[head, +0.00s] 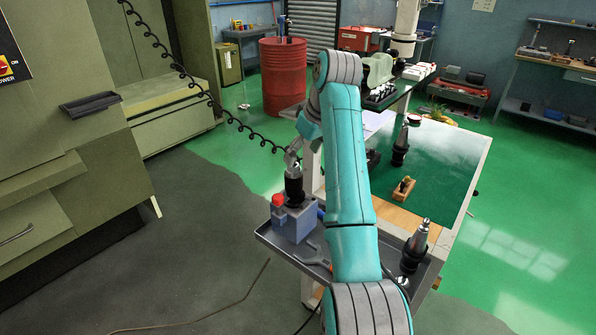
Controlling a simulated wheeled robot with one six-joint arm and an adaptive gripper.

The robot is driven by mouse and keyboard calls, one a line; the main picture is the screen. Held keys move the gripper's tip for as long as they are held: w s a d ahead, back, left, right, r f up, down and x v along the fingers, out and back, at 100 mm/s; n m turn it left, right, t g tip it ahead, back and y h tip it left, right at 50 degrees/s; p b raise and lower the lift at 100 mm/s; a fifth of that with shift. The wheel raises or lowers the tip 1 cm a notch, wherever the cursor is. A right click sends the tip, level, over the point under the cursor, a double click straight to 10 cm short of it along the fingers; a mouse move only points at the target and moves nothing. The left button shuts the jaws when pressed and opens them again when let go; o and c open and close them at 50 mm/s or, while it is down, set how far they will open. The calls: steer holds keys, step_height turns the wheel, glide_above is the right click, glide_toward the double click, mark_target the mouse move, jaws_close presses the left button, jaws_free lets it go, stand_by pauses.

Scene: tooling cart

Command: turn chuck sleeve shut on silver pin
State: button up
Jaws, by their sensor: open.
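A dark cylindrical chuck sleeve (294,188) stands upright on a grey block fixture (293,224) with a red knob (278,200) at its left. The fixture sits on the grey tray of the tooling cart (270,238). My gripper (293,166) points down at the top of the sleeve, with its fingers open. At this size I cannot tell whether the fingers touch the sleeve. I cannot make out the silver pin; it is too small or hidden by the gripper.
A tapered tool holder (414,246) stands on the tray's right side. Another tool holder (400,146) and a small wooden item (404,189) are on the green-topped bench (445,160). A coiled black cable (205,97) hangs near the gripper. Green machine cabinets (100,170) are at left.

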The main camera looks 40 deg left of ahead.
mark_target(296, 169)
steer(key=x, duration=0.9)
steer(key=shift+f, duration=0.35)
steer(key=shift+c, duration=0.2)
steer(key=c, duration=1.1)
